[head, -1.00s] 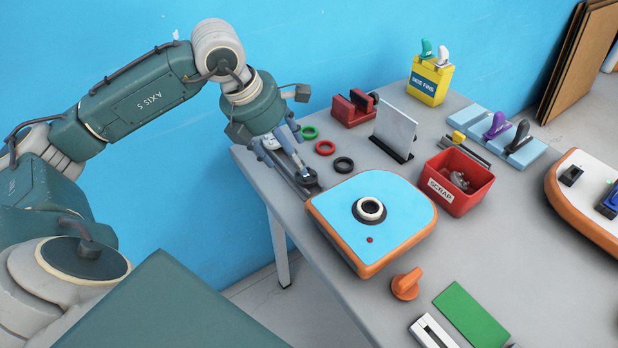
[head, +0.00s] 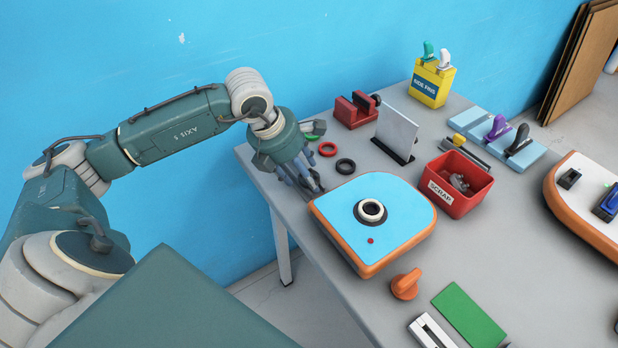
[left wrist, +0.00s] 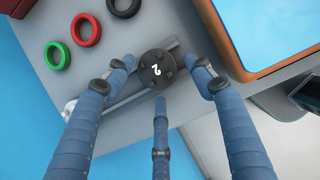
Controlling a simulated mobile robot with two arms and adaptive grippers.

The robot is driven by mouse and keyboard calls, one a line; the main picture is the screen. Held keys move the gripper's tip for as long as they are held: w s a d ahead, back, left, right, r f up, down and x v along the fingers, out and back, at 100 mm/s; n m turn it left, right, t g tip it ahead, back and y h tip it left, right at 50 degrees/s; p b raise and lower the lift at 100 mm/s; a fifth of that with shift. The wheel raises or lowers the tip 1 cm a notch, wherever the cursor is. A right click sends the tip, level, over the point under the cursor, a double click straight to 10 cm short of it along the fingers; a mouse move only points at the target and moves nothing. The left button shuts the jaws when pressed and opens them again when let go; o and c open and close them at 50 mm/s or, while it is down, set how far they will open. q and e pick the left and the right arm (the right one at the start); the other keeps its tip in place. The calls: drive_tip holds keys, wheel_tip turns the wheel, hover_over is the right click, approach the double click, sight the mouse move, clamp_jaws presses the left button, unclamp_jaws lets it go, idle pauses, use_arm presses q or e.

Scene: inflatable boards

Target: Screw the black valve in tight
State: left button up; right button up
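A round black piece marked "2" (left wrist: 157,68), which I take for the black valve, sits on a grey metal bar (left wrist: 128,98) near the table's edge. My left gripper (head: 311,184) reaches down over it; in the left wrist view its blue fingers (left wrist: 165,76) stand spread around the piece, with gaps at the sides. In the head view the fingers mostly hide the piece. The blue-topped board with an orange side (head: 405,197) lies just right of the gripper. Its round black-and-white valve seat (head: 371,211) has an open centre. My right gripper is not in view.
Red (head: 327,149), black (head: 345,166) and green (head: 314,128) rings lie behind the gripper. A red scrap bin (head: 462,196), a grey upright plate (head: 395,135) and an orange knob (head: 405,286) stand around the board. The table's left edge is close to the gripper.

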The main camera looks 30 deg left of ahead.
use_arm(q)
drive_tip(key=c, duration=0.6)
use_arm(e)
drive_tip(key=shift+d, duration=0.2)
use_arm(q)
drive_tip(key=shift+c, duration=0.2)
